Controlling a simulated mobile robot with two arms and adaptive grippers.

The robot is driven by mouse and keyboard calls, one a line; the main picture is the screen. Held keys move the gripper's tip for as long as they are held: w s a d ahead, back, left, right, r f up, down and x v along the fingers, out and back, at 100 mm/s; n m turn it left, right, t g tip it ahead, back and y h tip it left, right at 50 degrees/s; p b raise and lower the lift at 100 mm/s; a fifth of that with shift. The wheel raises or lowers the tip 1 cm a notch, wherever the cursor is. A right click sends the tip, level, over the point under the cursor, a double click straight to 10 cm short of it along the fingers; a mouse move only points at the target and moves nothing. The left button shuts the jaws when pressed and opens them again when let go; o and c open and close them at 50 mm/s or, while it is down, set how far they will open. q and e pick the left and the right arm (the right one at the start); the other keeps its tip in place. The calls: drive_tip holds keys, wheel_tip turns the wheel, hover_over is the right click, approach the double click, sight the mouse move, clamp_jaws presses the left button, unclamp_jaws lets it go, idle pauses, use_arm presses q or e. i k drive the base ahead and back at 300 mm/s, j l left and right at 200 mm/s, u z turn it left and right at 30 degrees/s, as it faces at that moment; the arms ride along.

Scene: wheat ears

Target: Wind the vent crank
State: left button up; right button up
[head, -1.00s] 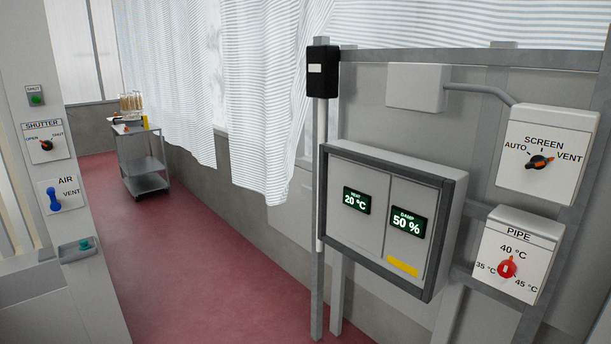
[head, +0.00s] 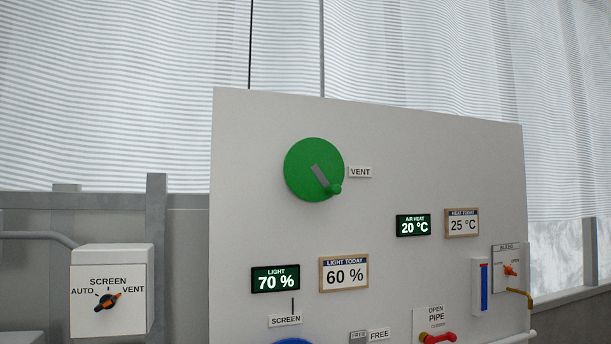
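The vent crank is a green disc (head: 305,165) on the upper left of a pale panel (head: 225,215) in the head view. A grey arm on its face runs to a green knob (head: 334,189) at the lower right of the disc. A label reading VENT (head: 360,172) is just to its right. Neither of my grippers shows in the view, so nothing is seen touching the crank.
The panel bears displays reading LIGHT 70 % (head: 275,279) and AIR HEAT 20 °C (head: 413,225). A red PIPE handle (head: 437,338) is low. White screens hang behind.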

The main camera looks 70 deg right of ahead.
sight(314, 169)
drive_tip(key=z, duration=2.15)
